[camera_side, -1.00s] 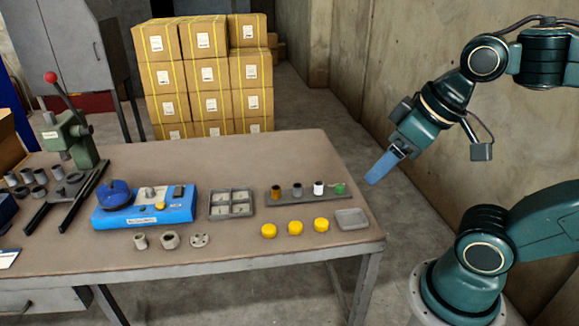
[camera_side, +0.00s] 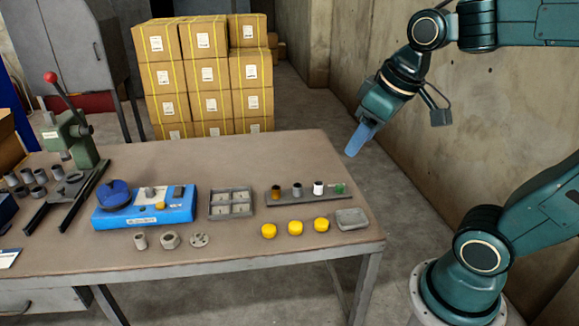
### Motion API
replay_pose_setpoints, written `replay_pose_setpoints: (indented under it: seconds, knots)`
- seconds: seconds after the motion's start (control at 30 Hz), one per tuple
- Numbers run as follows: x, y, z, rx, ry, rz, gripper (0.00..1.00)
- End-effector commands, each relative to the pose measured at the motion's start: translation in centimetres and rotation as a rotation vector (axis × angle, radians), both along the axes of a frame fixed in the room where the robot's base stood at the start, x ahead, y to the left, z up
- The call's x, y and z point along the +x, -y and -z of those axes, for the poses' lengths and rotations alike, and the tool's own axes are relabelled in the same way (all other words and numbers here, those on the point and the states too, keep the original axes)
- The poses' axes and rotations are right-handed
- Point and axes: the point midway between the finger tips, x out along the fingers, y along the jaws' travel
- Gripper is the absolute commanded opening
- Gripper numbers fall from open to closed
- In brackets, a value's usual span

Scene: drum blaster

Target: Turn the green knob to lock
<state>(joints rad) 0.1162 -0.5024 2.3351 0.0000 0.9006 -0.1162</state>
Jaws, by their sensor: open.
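A small green part (camera_side: 339,188), which may be the green knob, sits at the right end of a dark grey strip (camera_side: 295,199) on the table. Brown, grey and white cylinders stand along the same strip to its left. My gripper (camera_side: 352,152), with blue fingers, is open and empty. It hangs in the air, above and just right of the green part in the picture, apart from it and pointing down with a slight tilt. The green part is too small to tell its turn angle.
Yellow caps (camera_side: 295,228) and a grey tray (camera_side: 352,219) lie in front of the strip. A four-part grey tray (camera_side: 230,203) and a blue machine (camera_side: 145,208) stand left of it. A press with a red-tipped lever (camera_side: 70,140) stands at far left. The table's (camera_side: 290,160) back right is clear.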

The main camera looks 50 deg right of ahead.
Motion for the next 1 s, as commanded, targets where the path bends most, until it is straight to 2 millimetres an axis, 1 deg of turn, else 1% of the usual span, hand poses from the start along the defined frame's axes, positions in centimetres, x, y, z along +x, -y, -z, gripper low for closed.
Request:
replay_pose_setpoints:
  seconds: [0.03, 0.27, 0.47, 0.6, 0.77, 1.0]
  knots:
    - [1.0, 0.7, 0.0, -0.004, -0.018, 0.006, 0.49]
    - [5.2, 3.6, 0.4, -0.022, -0.080, 0.011, 0.49]
    - [8.5, 6.8, 1.5, -0.030, -0.134, 0.014, 0.49]
    - [10.7, 9.3, 2.7, -0.032, -0.171, 0.015, 0.49]
    - [12.9, 12.4, 4.5, -0.030, -0.214, 0.016, 0.49]
    - [15.4, 17.4, 8.1, -0.018, -0.274, 0.015, 0.49]
